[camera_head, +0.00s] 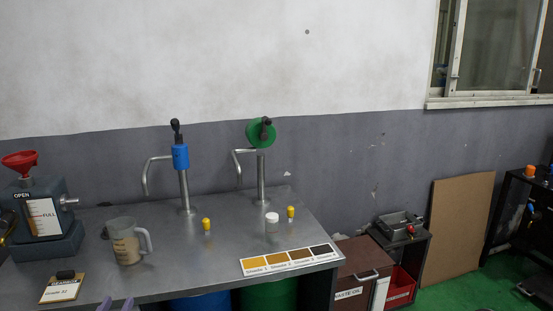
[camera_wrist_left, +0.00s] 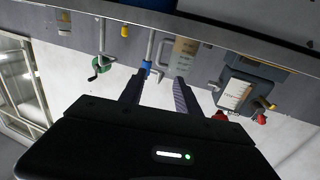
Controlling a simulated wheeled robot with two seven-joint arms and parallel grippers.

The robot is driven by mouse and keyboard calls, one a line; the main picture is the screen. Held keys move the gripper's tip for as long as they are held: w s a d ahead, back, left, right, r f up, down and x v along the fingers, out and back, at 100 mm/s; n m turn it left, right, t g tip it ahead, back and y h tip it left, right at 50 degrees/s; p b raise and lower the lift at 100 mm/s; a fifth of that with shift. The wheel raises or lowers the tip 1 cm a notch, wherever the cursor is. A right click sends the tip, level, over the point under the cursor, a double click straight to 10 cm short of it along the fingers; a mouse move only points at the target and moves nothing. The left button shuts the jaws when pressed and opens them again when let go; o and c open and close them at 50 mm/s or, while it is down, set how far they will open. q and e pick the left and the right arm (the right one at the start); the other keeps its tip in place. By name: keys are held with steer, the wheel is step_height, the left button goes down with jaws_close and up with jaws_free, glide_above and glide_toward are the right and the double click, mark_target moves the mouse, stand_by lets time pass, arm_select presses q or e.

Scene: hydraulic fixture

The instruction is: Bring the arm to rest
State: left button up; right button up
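The rest of the left arm is hidden in the head view. My right gripper is in neither view.
The bench holds a grey tank with a red funnel (camera_head: 20,162), a measuring jug (camera_head: 126,243), a blue-headed pump (camera_head: 181,157), a green-wheeled pump (camera_head: 258,133), a small jar (camera_head: 272,224) and a colour chart (camera_head: 290,261). Blue and green drums stand below.

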arm_select(q)
steer(key=s+d+f+n+g+h, duration=0.1)
steer(key=s+d+f+g, duration=0.2)
steer(key=f, duration=0.5)
steer(key=s+d+f+n+g, duration=0.1)
steer(key=s+d+f+g, duration=0.2)
steer(key=f, duration=0.4)
steer(key=s+d+f+n+g+h, duration=0.1)
steer(key=d+f+g, duration=0.2)
steer(key=d+f, duration=0.35)
steer(key=s+d+f+m+g+h, duration=0.1)
steer(key=s+d+f+g, duration=0.3)
steer(key=s+d, duration=0.5)
steer(key=s+d+f+m+g+h, duration=0.1)
steer(key=s+d+f+g+h, duration=0.2)
steer(key=s+d+f, duration=0.6)
steer(key=shift+s+d+f+g, duration=0.15)
steer(key=shift+s+d+g, duration=0.6)
steer(key=shift+d, duration=0.5)
steer(key=shift+w+a, duration=0.1)
steer(key=shift+a, duration=0.05)
